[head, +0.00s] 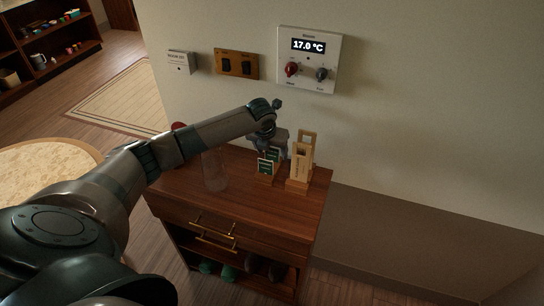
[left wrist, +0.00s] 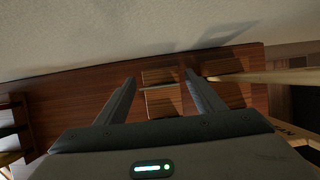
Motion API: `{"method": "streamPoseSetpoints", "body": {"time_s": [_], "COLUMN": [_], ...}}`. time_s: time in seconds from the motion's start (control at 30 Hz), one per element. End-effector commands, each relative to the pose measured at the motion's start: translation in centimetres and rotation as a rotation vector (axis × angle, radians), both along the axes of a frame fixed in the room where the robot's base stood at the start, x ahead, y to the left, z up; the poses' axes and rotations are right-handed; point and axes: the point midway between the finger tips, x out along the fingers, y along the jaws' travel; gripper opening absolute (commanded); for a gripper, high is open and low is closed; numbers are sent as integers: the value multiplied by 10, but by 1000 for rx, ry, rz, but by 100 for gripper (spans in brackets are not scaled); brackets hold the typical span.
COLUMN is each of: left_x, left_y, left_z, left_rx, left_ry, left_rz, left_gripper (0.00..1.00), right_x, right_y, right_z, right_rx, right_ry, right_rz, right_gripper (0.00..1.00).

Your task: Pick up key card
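Green key cards with white print (head: 265,168) stand upright in a small wooden holder (head: 266,180) on the cabinet top. The left wrist view shows the holder (left wrist: 163,103) from above, with a thin pale card edge (left wrist: 157,88) across it. My left gripper (head: 268,148) points down just above and behind the cards, partly hidden by its own wrist in the head view. In the left wrist view its two fingers (left wrist: 161,77) are spread apart, with the holder showing between them. I cannot tell whether the fingers are level with the card. My right gripper is out of view.
A wooden stand with tall hangers (head: 301,168) is close right of the card holder. A clear glass vessel (head: 214,172) stands to its left. The wooden cabinet (head: 245,208) backs against a wall bearing a thermostat panel (head: 308,60). The cabinet top's front is clear.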

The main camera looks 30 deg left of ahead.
Motion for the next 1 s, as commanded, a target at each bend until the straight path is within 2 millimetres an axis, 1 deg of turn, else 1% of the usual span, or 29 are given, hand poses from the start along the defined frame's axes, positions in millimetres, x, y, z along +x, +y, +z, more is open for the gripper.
{"method": "streamPoseSetpoints", "body": {"time_s": [0.03,0.13,0.17,0.47,0.6,0.77,0.87,0.9,1.0], "left_x": [0,0,0,0,0,1,2,1,-6], "left_y": [0,0,0,0,0,0,1,2,25], "left_z": [0,0,0,1,4,17,30,35,31], "left_rx": [0,0,0,0,0,1,2,2,3], "left_ry": [0,0,0,0,-1,-4,-5,-4,2], "left_rz": [0,0,0,0,0,0,-1,0,6], "left_gripper": [50,26,21,21,21,21,21,21,21], "right_x": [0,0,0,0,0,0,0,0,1], "right_y": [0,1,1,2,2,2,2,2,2], "right_z": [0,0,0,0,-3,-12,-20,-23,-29], "right_rx": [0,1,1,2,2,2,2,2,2], "right_ry": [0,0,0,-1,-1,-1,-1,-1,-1], "right_rz": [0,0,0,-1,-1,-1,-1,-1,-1], "right_gripper": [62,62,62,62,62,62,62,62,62]}}
